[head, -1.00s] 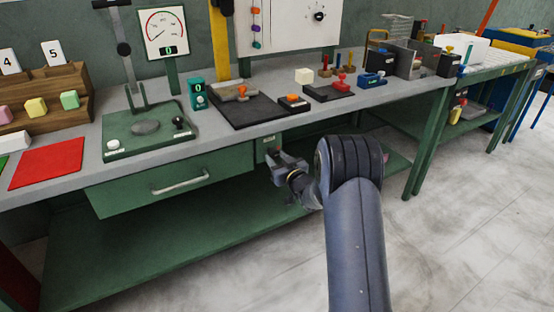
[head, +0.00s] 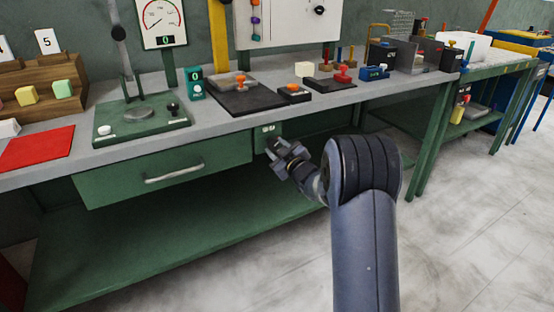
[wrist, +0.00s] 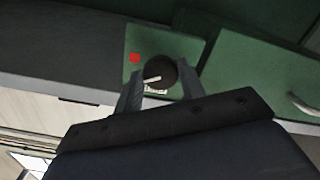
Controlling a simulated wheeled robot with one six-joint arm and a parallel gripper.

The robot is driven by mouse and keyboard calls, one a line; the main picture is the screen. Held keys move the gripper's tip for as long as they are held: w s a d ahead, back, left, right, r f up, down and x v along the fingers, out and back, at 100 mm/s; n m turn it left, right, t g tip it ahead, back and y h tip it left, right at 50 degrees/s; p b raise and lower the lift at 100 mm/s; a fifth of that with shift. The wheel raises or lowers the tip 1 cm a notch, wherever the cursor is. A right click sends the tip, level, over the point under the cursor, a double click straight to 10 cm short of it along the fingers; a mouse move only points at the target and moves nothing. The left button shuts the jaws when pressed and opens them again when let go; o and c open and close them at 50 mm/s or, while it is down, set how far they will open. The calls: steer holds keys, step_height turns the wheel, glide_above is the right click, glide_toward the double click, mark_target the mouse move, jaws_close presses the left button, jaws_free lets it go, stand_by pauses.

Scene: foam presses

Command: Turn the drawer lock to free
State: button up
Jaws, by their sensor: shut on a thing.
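The drawer lock is a round dark knob (wrist: 163,73) with a white pointer line, on a green plate (wrist: 140,38) under the bench top. The pointer lies slanted, not aimed straight at the red mark. In the head view my gripper (head: 275,149) is at the plate (head: 267,131), hiding the knob. The green drawer (head: 130,177) is left of it.
The drawer handle (head: 174,172) is left of my gripper. The bench top (head: 215,126) is above it, carrying a press base (head: 140,124) and black trays. A green lower shelf (head: 140,235) lies below. The floor at right is clear.

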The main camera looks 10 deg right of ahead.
steer(key=n+b, duration=0.6)
steer(key=shift+f, duration=0.15)
steer(key=n+b, duration=0.2)
steer(key=n, duration=0.1)
steer(key=n+b, duration=0.2)
steer(key=shift+r+n+b, duration=0.2)
steer(key=shift+n+b, duration=0.1)
steer(key=shift+n, duration=0.1)
steer(key=o, duration=1)
steer(key=p+v, duration=0.1)
steer(key=v, duration=0.9)
steer(key=shift+s+d+r+p, duration=0.1)
steer(key=shift+s+d+p, duration=0.05)
steer(key=shift+s+p, duration=0.25)
